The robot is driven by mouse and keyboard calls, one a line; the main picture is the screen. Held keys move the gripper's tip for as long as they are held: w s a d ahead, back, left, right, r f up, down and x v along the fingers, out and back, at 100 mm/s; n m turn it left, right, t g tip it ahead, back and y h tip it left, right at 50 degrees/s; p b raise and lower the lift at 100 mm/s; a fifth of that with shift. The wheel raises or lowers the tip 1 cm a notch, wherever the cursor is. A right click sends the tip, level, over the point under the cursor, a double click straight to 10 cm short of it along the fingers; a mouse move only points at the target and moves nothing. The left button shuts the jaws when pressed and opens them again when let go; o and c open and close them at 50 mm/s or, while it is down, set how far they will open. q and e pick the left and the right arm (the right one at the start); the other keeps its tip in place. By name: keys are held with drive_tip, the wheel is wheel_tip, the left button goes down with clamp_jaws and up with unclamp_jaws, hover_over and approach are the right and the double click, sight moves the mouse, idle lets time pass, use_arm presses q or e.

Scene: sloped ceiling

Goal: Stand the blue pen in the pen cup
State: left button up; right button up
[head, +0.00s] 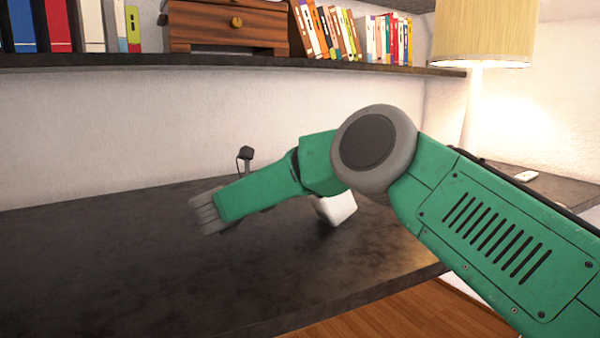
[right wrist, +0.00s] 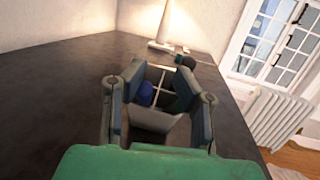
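The pen cup (head: 338,208) is a pale, angular container on the table, partly covered by my right arm in the head view. It looks tilted there, but I cannot be sure. In the right wrist view the cup (right wrist: 155,120) shows a grey near wall and a pale cross-shaped divider. A blue rounded piece (right wrist: 146,93), perhaps the blue pen, shows within the cup's outline, beside the left finger; its full shape is hidden. My right gripper (right wrist: 160,80) has its fingers apart, on either side of the cup; contact is unclear. My left gripper is out of view.
The dark table (head: 110,260) is clear at left and front. A lit lamp (head: 483,45) stands behind at right. A shelf (head: 120,62) above carries books and a wooden chest (head: 228,28). A small white item (head: 525,176) lies at the right. A radiator (right wrist: 278,120) stands beyond the table.

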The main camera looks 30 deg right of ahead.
drive_tip(key=o, duration=1.7)
drive_tip(key=v, duration=1.2)
drive_tip(key=shift+a, duration=0.1)
